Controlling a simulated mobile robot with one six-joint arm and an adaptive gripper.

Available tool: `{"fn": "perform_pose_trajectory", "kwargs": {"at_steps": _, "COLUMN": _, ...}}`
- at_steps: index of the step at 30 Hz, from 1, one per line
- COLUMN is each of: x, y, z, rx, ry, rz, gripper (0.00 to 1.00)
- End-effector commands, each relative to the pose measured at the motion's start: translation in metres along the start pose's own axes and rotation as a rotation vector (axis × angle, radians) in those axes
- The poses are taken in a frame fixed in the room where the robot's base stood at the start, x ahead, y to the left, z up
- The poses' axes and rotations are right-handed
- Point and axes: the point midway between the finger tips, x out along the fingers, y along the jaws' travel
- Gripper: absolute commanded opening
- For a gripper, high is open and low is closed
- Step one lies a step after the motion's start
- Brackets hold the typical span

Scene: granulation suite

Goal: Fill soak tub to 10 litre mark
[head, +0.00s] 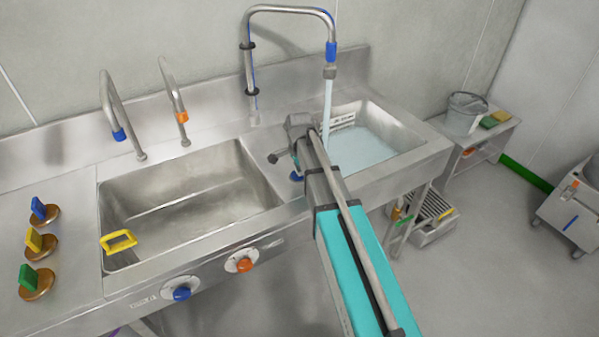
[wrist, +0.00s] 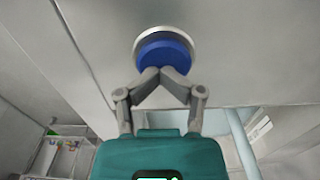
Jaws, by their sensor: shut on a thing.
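The right-hand basin (head: 434,148) of the steel sink holds pale blue water (head: 375,145). A tall spout with a blue sleeve (head: 331,52) runs a stream (head: 327,105) into it. A pale marked strip (head: 343,121) shows on its back wall, partly behind the stream; its marks are too small to read. In the wrist view my gripper (wrist: 161,76) is shut on a blue round knob (wrist: 165,50) with a white ring behind it.
The left basin (head: 190,185) looks empty, with a yellow handle (head: 118,241) at its edge. Blue (head: 182,293) and orange (head: 245,264) knobs sit on the front panel. A low bench with a bucket (head: 465,112) stands right. Open floor (head: 470,240) lies in front of it.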

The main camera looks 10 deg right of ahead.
Motion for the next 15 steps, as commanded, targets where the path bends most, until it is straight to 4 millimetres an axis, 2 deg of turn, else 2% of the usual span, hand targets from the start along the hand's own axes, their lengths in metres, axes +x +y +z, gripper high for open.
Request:
{"fn": "perform_pose_trajectory", "kwargs": {"at_steps": 8, "x": -0.008, "y": 0.0, "z": 0.0, "rx": 0.0, "ry": 0.0, "rz": -0.001, "gripper": 0.0}}
{"fn": "perform_pose_trajectory", "kwargs": {"at_steps": 15, "x": -0.025, "y": 0.001, "z": 0.0, "rx": 0.0, "ry": 0.001, "rz": -0.001, "gripper": 0.0}}
